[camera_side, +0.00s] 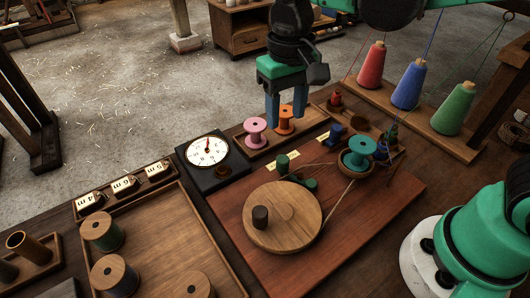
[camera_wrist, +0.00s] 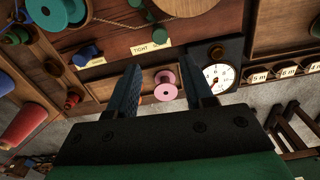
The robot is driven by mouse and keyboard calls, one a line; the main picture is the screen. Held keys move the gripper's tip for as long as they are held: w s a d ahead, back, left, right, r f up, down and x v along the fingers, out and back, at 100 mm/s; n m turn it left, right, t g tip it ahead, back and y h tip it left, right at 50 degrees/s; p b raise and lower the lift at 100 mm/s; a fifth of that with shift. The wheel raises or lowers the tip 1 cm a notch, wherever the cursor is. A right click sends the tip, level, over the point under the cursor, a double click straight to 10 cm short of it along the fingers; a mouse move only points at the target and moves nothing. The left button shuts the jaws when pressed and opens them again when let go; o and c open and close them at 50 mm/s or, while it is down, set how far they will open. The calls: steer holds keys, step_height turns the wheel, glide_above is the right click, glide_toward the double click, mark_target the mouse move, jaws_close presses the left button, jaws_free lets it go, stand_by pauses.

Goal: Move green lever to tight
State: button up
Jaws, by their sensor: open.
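The green lever (camera_side: 283,162) stands on the reddish-brown board behind the round wooden wheel, with a second green part (camera_side: 310,184) close by. My gripper (camera_side: 286,122) is open and empty, pointing down above the back of the bench by the pink and orange spools. It is apart from the lever. Its fingers (camera_wrist: 161,64) frame the pink spool in the wrist view.
The pink spool (camera_side: 255,131) and orange spool (camera_side: 285,120) stand in a tray near my fingers. A dial (camera_side: 208,151) lies to the left, a wooden wheel (camera_side: 283,217) in front. A blue lever (camera_side: 335,133) and teal spool (camera_side: 358,153) are to the right.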

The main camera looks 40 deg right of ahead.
mark_target(283, 158)
step_height(283, 158, down, 11)
steer(key=shift+r, duration=0.2)
stand_by(0.3)
steer(key=shift+d, duration=0.1)
steer(key=shift+w+d, duration=0.15)
steer(key=shift+d, duration=0.55)
steer(key=shift+w+d, duration=0.1)
steer(key=shift+d, duration=0.55)
steer(key=shift+s+d, duration=0.25)
steer(key=shift+d, duration=0.45)
steer(key=shift+s+d, duration=0.2)
steer(key=shift+d, duration=0.45)
steer(key=shift+w+a, duration=0.1)
steer(key=shift+a, duration=0.15)
step_height(283, 158, up, 7)
